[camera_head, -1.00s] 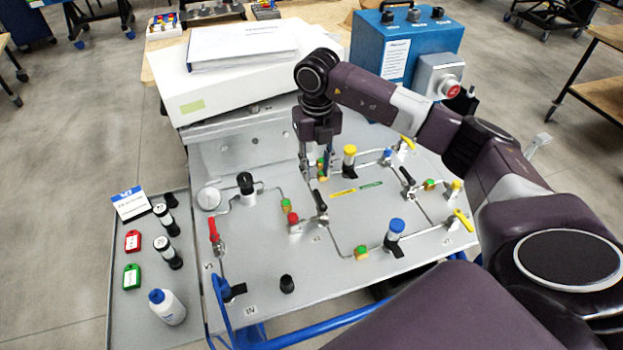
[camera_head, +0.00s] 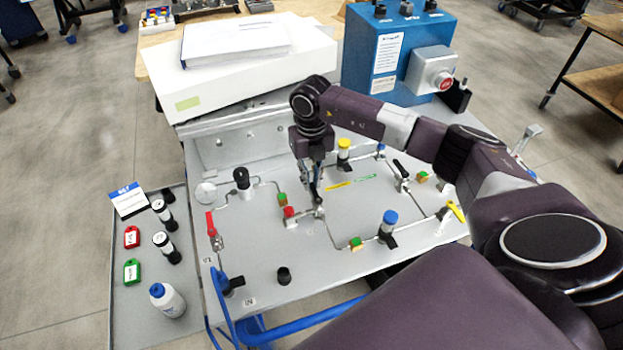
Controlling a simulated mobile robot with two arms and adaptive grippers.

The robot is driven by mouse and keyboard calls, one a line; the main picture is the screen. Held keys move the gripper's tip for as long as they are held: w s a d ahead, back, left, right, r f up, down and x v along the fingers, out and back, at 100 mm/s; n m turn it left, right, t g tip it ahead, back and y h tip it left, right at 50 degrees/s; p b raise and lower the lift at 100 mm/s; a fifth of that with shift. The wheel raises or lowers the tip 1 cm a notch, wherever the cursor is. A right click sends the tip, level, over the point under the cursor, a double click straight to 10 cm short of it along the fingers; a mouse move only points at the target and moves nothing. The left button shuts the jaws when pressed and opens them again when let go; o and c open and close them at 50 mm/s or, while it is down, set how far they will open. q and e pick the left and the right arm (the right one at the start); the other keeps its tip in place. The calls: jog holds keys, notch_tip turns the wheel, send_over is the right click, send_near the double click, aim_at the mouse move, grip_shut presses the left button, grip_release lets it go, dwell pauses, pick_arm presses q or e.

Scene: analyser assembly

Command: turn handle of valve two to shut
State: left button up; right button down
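My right gripper (camera_head: 317,193) points down over the panel (camera_head: 300,255) at the black-handled valve (camera_head: 320,212) near its middle. Its fingertips overlap the black handle, which is mostly hidden; I cannot tell whether they touch it or are closed on it. Another black-handled valve (camera_head: 401,175) is to the right, its lever slanting up and left. A red-handled valve (camera_head: 213,229) is at the left, its lever pointing up the picture. A yellow-handled valve (camera_head: 455,211) is at the right edge. The number labels are too small to read, so I cannot tell which is valve two. My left gripper is out of view.
A blue-capped fitting (camera_head: 389,224), a yellow-capped one (camera_head: 344,148) and a black knob (camera_head: 241,177) stand up from the panel. A blue box (camera_head: 391,45) and a white case (camera_head: 240,80) are behind. A side tray (camera_head: 140,310) holds tags and bottles.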

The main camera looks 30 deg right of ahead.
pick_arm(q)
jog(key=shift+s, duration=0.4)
pick_arm(e)
jog(key=shift+d+m, duration=0.1)
jog(key=shift+m, duration=0.2)
